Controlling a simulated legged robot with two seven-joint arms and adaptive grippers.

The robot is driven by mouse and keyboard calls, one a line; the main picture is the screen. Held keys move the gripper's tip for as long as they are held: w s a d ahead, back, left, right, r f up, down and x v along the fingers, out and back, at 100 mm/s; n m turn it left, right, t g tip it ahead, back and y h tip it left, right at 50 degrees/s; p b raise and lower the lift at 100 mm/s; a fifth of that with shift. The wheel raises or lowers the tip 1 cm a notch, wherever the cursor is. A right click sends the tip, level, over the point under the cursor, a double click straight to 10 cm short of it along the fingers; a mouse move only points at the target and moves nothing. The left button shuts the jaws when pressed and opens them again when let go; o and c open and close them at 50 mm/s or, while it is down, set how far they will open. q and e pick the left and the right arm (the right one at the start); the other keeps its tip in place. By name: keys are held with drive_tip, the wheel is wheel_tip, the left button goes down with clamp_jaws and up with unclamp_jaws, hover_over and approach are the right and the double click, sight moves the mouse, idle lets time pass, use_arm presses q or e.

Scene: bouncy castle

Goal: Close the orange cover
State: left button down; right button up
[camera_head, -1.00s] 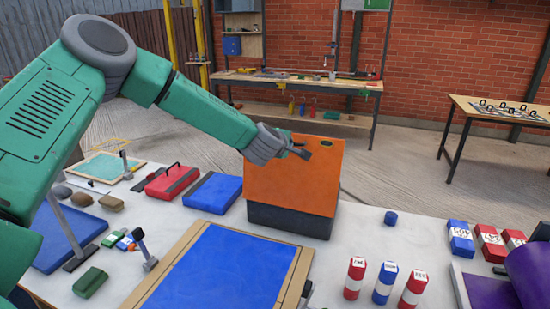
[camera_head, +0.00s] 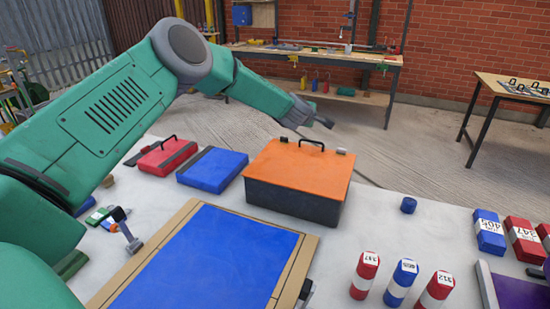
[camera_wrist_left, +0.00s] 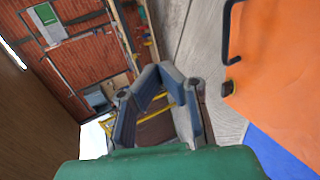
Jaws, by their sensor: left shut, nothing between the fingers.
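The orange cover (camera_head: 300,166) lies flat on top of a dark box (camera_head: 293,202) on the white table in the head view. A black handle stands on its far edge. My left gripper (camera_head: 327,122) is just beyond and above the far edge of the cover, apart from it and empty, with its fingers shut. In the left wrist view the cover (camera_wrist_left: 284,75) fills the right side, beside the gripper (camera_wrist_left: 160,72), with part of its handle showing. My right gripper is not in view.
A red case (camera_head: 166,157) and a blue case (camera_head: 212,167) lie left of the box. A blue panel in a wooden frame (camera_head: 131,262) is in front.

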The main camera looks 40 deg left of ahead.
use_arm(q)
drive_tip(key=w+f+b, duration=0.1)
drive_tip(key=f, duration=0.1)
drive_tip(key=w+a+f, duration=0.1)
drive_tip(key=f, duration=0.1)
drive_tip(key=w+f+b, duration=0.1)
drive_tip(key=f, duration=0.1)
drive_tip(key=shift+w+a+f+b, duration=0.25)
drive_tip(key=shift+w+f+b, duration=0.05)
drive_tip(key=shift+w, duration=0.1)
drive_tip(key=shift+w+d+f, duration=0.1)
drive_tip(key=shift+w+f, duration=0.05)
drive_tip(key=shift+f, duration=0.15)
drive_tip(key=shift+s+r, duration=0.1)
drive_tip(key=shift+s, duration=0.4)
drive_tip(key=v, duration=1.1)
